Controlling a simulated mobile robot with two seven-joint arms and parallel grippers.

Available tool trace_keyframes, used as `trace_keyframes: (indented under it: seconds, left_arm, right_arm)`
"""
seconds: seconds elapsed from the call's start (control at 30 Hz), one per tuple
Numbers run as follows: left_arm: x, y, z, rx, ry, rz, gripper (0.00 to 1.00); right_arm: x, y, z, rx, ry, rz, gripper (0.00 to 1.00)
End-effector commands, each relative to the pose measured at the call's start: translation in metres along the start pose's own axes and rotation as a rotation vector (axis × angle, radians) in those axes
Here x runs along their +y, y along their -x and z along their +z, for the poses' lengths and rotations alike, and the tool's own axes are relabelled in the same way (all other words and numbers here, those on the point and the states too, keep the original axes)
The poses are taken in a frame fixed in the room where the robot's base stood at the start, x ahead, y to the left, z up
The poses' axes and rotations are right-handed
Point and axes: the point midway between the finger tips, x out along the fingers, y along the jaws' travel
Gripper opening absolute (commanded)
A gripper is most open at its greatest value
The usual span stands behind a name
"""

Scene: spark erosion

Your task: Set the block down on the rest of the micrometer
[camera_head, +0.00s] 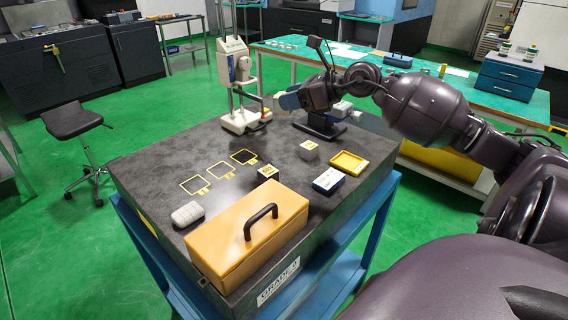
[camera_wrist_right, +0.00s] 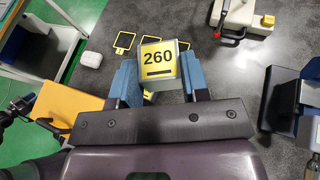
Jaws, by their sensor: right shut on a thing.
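A block (camera_wrist_right: 158,54) with a yellow label reading 260 is held between the blue fingers of my right gripper (camera_wrist_right: 158,66) in the wrist view. The label faces the camera. In the head view the right gripper (camera_head: 284,101) is beside a white upright instrument (camera_head: 226,66), which appears to be the micrometer, on its right side and above the table. The held block is hardly visible there. The instrument's white base also shows at the top right of the wrist view (camera_wrist_right: 240,18), apart from the block. Its rest is not clearly visible.
The dark stone table (camera_head: 150,170) carries a wooden case (camera_head: 225,243), a grey rounded object (camera_head: 187,214), two small blocks (camera_head: 268,173) (camera_head: 309,151), a yellow tray (camera_head: 349,162) and a blue-white box (camera_head: 328,180). A black stand (camera_head: 320,127) is close under my right arm. Yellow outlines mark the table's left half.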

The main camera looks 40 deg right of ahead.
Motion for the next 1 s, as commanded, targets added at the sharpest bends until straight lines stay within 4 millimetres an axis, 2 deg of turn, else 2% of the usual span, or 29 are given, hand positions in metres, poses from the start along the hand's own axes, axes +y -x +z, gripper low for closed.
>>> trace_keyframes:
  seconds: [0.1,0.27,0.5,0.63,0.87,1.0]
  left_arm:
    - [0.000,-0.002,-0.001,0.004,-0.002,0.001,0.43]
    - [0.001,-0.003,-0.003,0.008,-0.002,0.002,0.43]
    - [0.001,-0.005,0.004,-0.002,-0.003,0.003,0.43]
    - [0.001,-0.005,0.005,-0.004,-0.004,0.003,0.43]
    - [0.001,-0.005,0.005,-0.003,-0.005,0.003,0.43]
    - [0.002,-0.007,0.009,-0.007,-0.005,0.004,0.43]
  right_arm:
    - [0.000,-0.011,-0.027,0.002,-0.005,0.001,0.14]
    - [0.000,-0.025,-0.059,0.001,-0.005,0.001,0.14]
    - [0.000,-0.043,-0.104,0.001,-0.005,0.001,0.14]
    - [0.000,-0.049,-0.119,0.001,-0.002,0.001,0.14]
    - [0.000,-0.054,-0.130,0.001,-0.001,0.001,0.14]
    - [0.000,-0.061,-0.147,0.001,-0.003,0.001,0.14]
